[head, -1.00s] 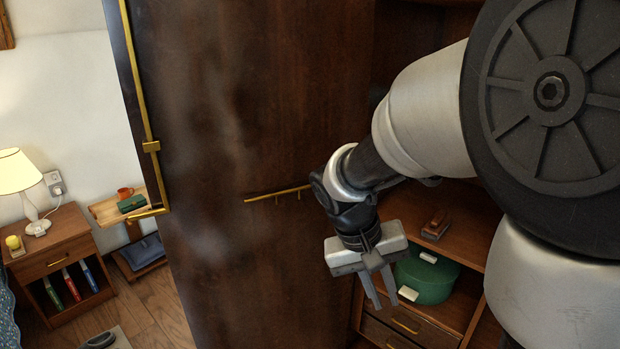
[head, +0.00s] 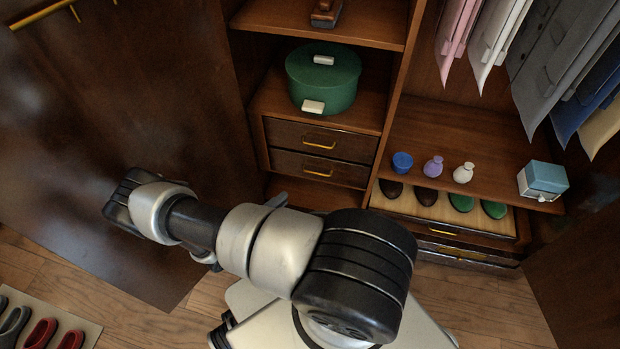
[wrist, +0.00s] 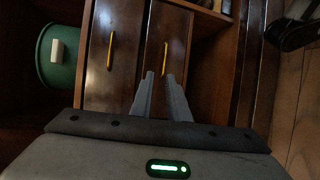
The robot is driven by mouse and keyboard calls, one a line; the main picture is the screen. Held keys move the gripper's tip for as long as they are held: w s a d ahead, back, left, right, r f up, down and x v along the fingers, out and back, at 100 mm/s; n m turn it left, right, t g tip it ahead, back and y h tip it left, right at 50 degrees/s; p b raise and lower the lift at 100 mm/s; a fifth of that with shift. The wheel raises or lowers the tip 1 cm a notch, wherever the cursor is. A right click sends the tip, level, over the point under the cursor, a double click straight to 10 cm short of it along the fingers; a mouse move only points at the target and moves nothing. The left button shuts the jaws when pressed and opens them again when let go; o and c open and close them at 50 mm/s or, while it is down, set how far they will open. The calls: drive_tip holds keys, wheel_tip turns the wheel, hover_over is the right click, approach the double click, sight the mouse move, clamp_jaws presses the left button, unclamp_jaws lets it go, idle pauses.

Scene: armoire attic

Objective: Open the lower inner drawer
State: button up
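The lower inner drawer (head: 290,161) is the bottom one of two small dark wood drawers in the armoire and looks shut. It has a gold bar handle (head: 318,173). In the wrist view, which is turned sideways, this drawer (wrist: 205,70) is the right-hand one, with its handle (wrist: 163,62) upright. My gripper (wrist: 161,76) points at this drawer's front, its fingertips just below the handle's near end in the picture. The fingers are apart with nothing seen between them. Contact with the handle cannot be told. In the head view my arm hides most of the gripper.
The upper inner drawer (head: 285,132) is shut, with a green round box (head: 325,80) on top. At right, a shoe tray (head: 412,207) stands below a shelf with small vases (head: 433,167) and a blue box (head: 546,178). The large armoire door (head: 110,120) stands at left.

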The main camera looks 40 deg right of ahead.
drive_tip(key=f+b+x, duration=0.1)
drive_tip(key=b+x, duration=0.2)
drive_tip(key=x, duration=1.5)
drive_tip(key=shift+f+t, duration=0.25)
drive_tip(key=shift+t, duration=0.15)
drive_tip(key=shift+w+a, duration=0.15)
drive_tip(key=shift+c, duration=0.4)
clamp_jaws()
